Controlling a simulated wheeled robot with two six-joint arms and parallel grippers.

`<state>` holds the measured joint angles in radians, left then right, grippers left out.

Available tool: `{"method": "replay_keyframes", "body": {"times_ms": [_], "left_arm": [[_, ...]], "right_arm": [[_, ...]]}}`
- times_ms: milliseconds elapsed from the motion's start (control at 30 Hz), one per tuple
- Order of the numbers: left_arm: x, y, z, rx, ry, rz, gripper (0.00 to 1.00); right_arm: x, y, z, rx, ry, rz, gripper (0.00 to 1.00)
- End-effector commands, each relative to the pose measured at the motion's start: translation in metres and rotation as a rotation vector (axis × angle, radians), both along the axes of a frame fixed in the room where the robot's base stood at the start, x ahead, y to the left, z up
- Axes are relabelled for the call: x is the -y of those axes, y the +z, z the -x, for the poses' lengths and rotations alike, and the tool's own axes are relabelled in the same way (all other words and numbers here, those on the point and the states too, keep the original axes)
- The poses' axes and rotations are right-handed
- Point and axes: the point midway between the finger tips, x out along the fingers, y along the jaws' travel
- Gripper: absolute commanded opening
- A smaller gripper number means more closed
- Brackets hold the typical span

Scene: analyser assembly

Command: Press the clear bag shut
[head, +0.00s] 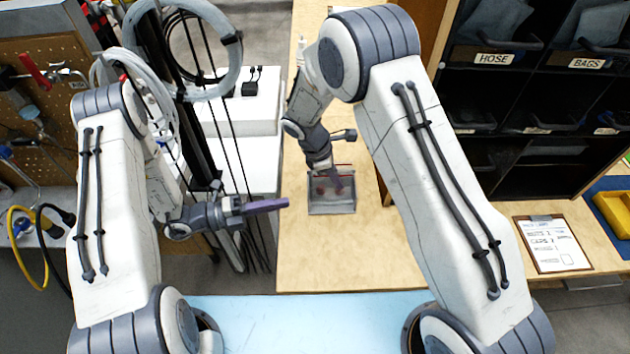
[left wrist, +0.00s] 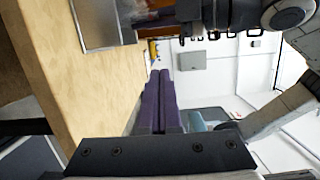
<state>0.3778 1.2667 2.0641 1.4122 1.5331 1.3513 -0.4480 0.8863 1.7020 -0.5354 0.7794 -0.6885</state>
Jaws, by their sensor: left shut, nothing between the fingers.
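A small grey tray-like holder (head: 332,208) stands on the wooden bench top in the head view. Reddish items and a thin red line show inside it and at its back edge; the clear bag itself cannot be made out for certain. My right gripper (head: 338,186) points down into this holder, and whether its fingers are apart is hidden. My left gripper (head: 284,203) is shut and empty, level, in the air left of the holder. Its purple fingers (left wrist: 160,76) lie together in the left wrist view, where part of the grey holder (left wrist: 100,25) shows at the top.
A shelf unit with HOSE and BAGS labels (head: 587,63) stands at the right. A clipboard (head: 553,244) lies on the right-hand bench. Coiled hoses and dark upright rails stand behind my left arm. The wooden bench top (head: 340,262) in front of the holder is clear.

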Motion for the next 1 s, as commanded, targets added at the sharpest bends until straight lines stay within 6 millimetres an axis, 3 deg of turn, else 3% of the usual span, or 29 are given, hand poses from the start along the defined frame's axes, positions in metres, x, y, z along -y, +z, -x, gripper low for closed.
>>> {"method": "replay_keyframes", "body": {"times_ms": [100, 233, 633, 800, 1000], "left_arm": [[-0.001, -0.005, -0.004, -0.031, 0.033, 0.016, 0.0], [0.013, -0.005, -0.007, -0.035, 0.031, 0.018, 0.0], [0.094, -0.005, -0.026, -0.028, 0.027, 0.014, 0.0], [0.093, -0.004, -0.053, -0.026, 0.033, 0.015, 0.0], [0.092, -0.005, -0.066, -0.029, 0.033, 0.016, 0.0]], "right_arm": [[-0.002, 0.002, -0.005, 0.015, 0.005, -0.008, 0.0], [-0.002, 0.002, -0.005, 0.015, 0.005, -0.008, 0.0], [-0.002, 0.002, -0.005, 0.015, 0.005, -0.008, 0.0], [-0.002, 0.002, -0.005, 0.015, 0.005, -0.008, 0.0], [-0.002, 0.002, -0.005, 0.015, 0.005, -0.008, 0.0]]}}
